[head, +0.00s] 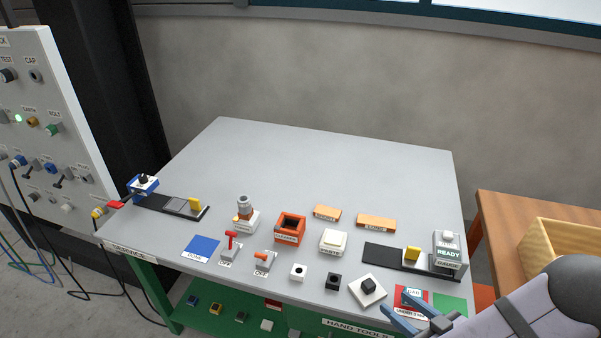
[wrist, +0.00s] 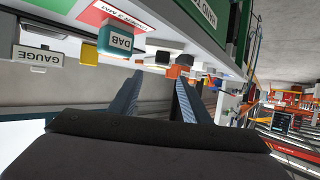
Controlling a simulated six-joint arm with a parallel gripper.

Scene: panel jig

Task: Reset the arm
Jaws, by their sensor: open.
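My gripper (head: 394,302) is at the front right of the grey table (head: 300,170), over its front edge near a red pad. Its two blue fingers are apart, with nothing between them. In the wrist view the gripper (wrist: 160,77) also shows open and empty. A teal block marked DAB (wrist: 120,38) sits close by on the red pad (wrist: 115,13), beyond the left finger; it appears in the head view (head: 412,292) just behind the fingers. My forearm comes in from the lower right corner.
A grey box marked READY (head: 449,251) and a black rail (head: 384,255) with a yellow block (head: 412,254) stand behind my gripper. A white block with a black top (head: 367,290) is to its left. A wooden bin (head: 555,243) is at right. The table's back half is clear.

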